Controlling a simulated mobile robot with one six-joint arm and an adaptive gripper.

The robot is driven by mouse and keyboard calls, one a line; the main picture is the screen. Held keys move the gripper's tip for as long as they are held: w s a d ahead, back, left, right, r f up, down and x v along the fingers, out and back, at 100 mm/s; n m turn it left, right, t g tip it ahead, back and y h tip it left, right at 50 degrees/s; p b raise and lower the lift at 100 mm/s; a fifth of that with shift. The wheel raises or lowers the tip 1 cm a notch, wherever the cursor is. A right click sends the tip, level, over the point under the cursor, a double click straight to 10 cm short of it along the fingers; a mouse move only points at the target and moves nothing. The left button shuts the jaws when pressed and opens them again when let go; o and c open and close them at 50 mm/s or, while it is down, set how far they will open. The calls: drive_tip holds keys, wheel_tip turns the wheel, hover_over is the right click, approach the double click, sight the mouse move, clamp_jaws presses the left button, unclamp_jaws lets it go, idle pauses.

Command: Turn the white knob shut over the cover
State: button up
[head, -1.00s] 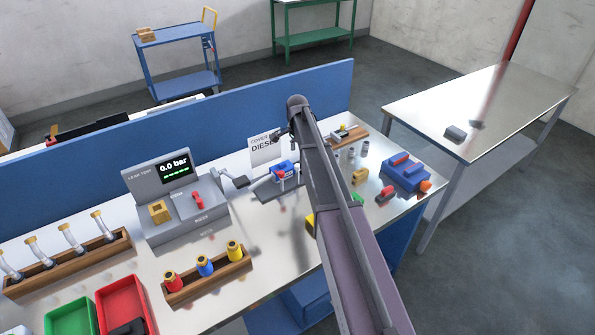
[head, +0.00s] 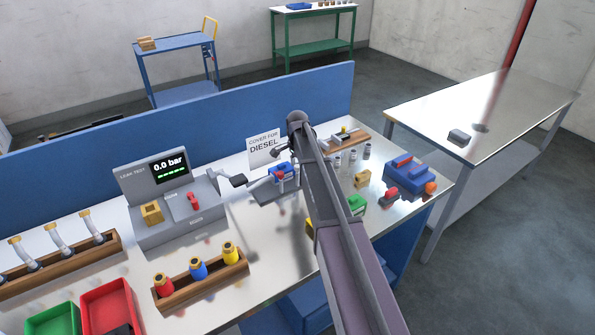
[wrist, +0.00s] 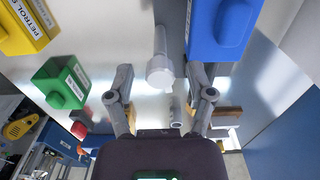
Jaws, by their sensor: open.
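In the wrist view a pale white knob (wrist: 160,73) with a straight stem lies between my open fingers, apart from both. My gripper (wrist: 161,78) is open and empty. A blue cover (wrist: 222,28) is beyond my right finger. The knob is too small to tell apart in the head view, and my arm hides part of the area.
A green block (head: 357,204) and a partly hidden yellow block (head: 309,226) stand near the arm. The leak tester (head: 170,210), reading 0.0 bar, is left of the fixture. A blue device (head: 408,174) is at the right. A rack of coloured bottles (head: 202,277) stands in front.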

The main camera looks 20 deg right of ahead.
drive_tip(key=shift+f, duration=0.2)
clamp_jaws()
idle(0.3)
drive_tip(key=shift+n, duration=0.3)
drive_tip(key=n, duration=0.3)
drive_tip(key=shift+n, duration=0.4)
drive_tip(key=n, duration=0.3)
drive_tip(key=shift+n, duration=0.3)
drive_tip(key=n, duration=0.4)
drive_tip(key=shift+n, duration=1.9)
